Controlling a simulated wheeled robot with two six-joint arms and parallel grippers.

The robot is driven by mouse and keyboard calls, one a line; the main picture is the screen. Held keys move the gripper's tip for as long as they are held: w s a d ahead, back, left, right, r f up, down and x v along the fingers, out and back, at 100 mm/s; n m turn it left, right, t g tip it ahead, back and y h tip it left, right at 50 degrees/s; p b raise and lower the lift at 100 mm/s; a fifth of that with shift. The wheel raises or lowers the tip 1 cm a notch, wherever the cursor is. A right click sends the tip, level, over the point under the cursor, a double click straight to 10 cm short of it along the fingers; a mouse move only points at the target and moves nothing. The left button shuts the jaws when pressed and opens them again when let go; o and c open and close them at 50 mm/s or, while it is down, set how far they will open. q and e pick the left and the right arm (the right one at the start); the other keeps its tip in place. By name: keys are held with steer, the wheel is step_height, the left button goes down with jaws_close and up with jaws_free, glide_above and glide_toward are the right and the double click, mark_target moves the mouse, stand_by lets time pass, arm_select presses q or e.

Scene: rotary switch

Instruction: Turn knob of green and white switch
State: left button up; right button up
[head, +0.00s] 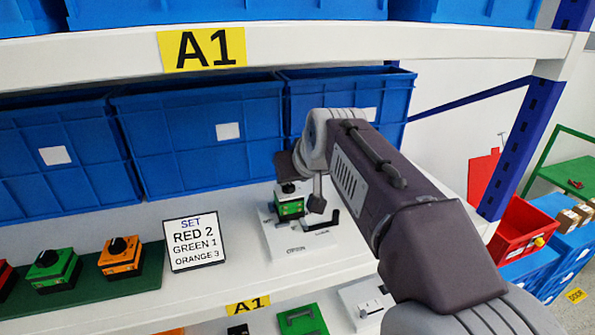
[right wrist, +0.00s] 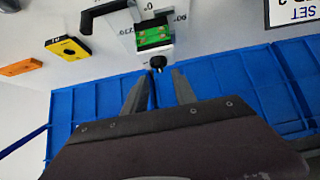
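A green and white switch (head: 290,208) with a black knob on top stands on a white base plate marked "OPEN" on the shelf. In the right wrist view, the switch (right wrist: 153,36) shows upside down, with its black knob (right wrist: 158,62) just beyond the fingertips. My right gripper (right wrist: 158,75) is open and empty, with its two fingers apart and the knob seen in line with the gap. Whether a finger touches the knob cannot be told. In the head view, my right arm reaches in from the right and partly hides its gripper (head: 304,180). My left gripper is not in view.
A green board at left carries a green switch (head: 52,268) and an orange switch (head: 121,257). A "SET" card (head: 195,243) stands beside them. Blue bins (head: 205,140) stand behind. The upper shelf beam (head: 300,45) crosses above. A black handle (head: 325,222) lies beside the switch.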

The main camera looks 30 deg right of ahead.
steer(key=b+v, duration=0.4)
steer(key=v, duration=0.1)
steer(key=shift+s+r, duration=0.1)
stand_by(0.3)
